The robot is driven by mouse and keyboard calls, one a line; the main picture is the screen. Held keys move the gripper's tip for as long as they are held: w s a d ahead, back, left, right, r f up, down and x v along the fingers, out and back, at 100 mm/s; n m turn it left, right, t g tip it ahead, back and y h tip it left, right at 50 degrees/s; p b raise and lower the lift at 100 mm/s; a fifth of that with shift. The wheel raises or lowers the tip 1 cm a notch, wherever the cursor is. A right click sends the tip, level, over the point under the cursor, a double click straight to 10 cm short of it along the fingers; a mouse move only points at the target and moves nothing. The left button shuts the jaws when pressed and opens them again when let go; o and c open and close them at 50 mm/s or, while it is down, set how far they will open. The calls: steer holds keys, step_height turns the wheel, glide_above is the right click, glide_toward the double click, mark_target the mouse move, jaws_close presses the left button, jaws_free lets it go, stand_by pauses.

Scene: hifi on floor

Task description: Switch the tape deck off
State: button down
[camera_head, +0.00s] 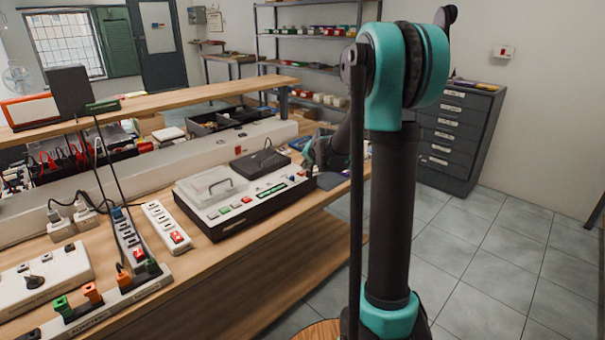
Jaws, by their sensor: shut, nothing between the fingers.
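The tape deck (243,199) is a white and black unit on the wooden workbench, in the middle left of the head view. It has a raised clear-looking lid on its left part and a dark lid (260,163) at the back right. Red, green and white buttons run along its front top edge, with a green strip among them. My gripper (311,168) shows small and dark at the deck's right end, low beside the buttons there. It is shut and empty. Part of it and of my forearm is hidden behind my upright arm link, and I cannot tell whether it touches the deck.
A white power strip (166,228) with a red switch lies left of the deck. Another strip with orange and green plugs (92,293) and a white box (42,278) lie nearer. A raised shelf (160,101) runs behind. A drawer cabinet (458,137) stands right, with clear tiled floor before it.

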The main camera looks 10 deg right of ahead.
steer(key=shift+f, duration=0.3)
steer(key=shift+f, duration=0.15)
stand_by(0.5)
steer(key=shift+r, duration=0.6)
steer(key=shift+r, duration=0.1)
step_height(320, 180, up, 6)
steer(key=shift+f, duration=0.1)
stand_by(0.5)
